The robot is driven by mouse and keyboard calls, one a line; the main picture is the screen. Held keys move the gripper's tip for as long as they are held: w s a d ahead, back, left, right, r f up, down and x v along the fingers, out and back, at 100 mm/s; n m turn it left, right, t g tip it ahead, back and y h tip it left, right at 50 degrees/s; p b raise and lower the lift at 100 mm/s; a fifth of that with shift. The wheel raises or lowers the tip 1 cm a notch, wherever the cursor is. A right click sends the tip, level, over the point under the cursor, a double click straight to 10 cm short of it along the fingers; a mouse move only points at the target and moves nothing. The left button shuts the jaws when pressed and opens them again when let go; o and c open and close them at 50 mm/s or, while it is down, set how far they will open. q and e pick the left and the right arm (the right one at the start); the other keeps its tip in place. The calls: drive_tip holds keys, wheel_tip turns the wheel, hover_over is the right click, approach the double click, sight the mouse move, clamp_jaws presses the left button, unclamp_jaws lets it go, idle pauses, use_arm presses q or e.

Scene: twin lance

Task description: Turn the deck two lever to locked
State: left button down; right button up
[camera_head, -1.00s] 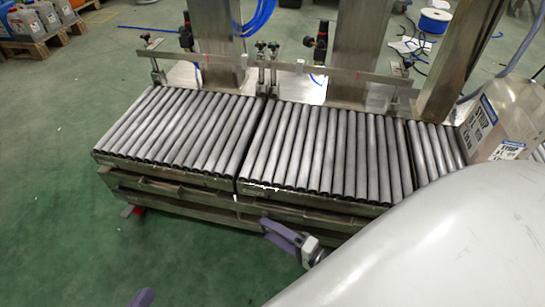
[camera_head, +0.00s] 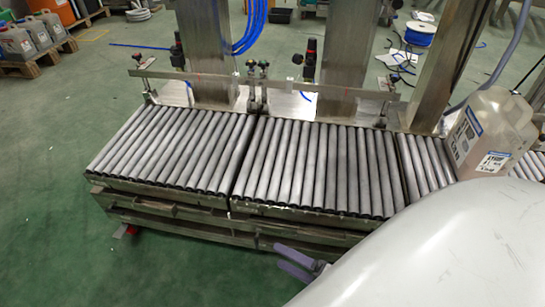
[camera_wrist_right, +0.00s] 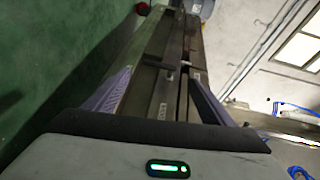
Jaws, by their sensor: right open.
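The roller conveyor has a left roller deck (camera_head: 175,150) and a middle roller deck (camera_head: 315,165). My right gripper (camera_head: 296,258), with purple fingers, is at the front side of the conveyor, below the middle deck; my white arm hides much of it. In the right wrist view the fingers of my right gripper (camera_wrist_right: 155,85) are spread around a dark metal rail with a small grey peg-like part (camera_wrist_right: 171,75) on it. I see no contact. I cannot tell whether this part is the deck two lever or how it is set. My left gripper is out of view.
A clear jug (camera_head: 495,130) stands on the rollers at the right. A metal guide rail (camera_head: 215,80) and steel posts (camera_head: 345,60) stand behind the decks. A red part (camera_head: 128,231) is low at the conveyor's left end.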

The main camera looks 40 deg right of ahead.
drive_tip(key=shift+v, duration=1.7)
